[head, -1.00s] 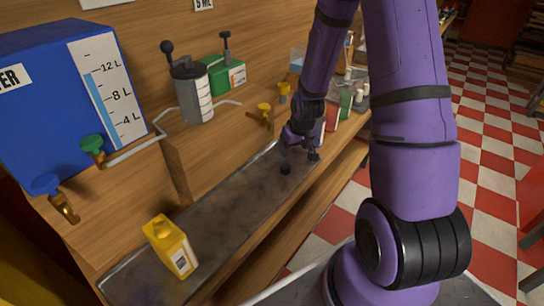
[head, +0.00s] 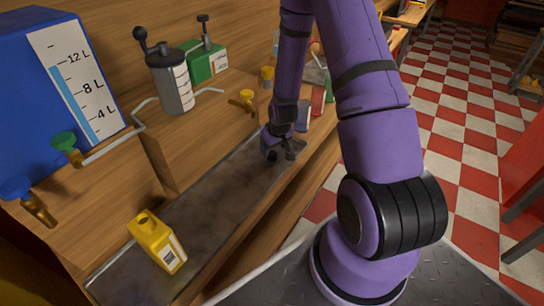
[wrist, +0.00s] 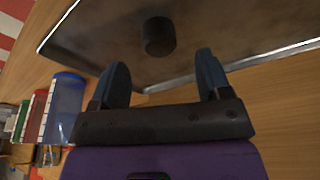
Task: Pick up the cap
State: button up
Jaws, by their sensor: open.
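The cap (wrist: 158,36) is a small dark cylinder on the metal tray (wrist: 100,40), ahead of and between my fingertips in the wrist view. In the head view the cap (head: 244,155) is a small dark spot beside the fingers on the tray (head: 205,205). My gripper (wrist: 160,75) is open, with nothing between its fingers, and points at the cap with a gap left. In the head view my gripper (head: 280,155) is low over the tray's far end. A yellow bottle (head: 157,243) without a visible cap stands on the tray's near end.
A blue water tank (head: 45,100) with green (head: 65,142) and blue (head: 18,188) taps stands at the left. A grey pump can (head: 172,85) and a green can (head: 206,62) stand on the wooden shelf. Coloured containers (wrist: 62,105) stand beside the tray. The tray's middle is clear.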

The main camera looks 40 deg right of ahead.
aim_at(272, 153)
jog(key=shift+x, duration=2)
jog(key=shift+s, duration=0.1)
jog(key=c, duration=1)
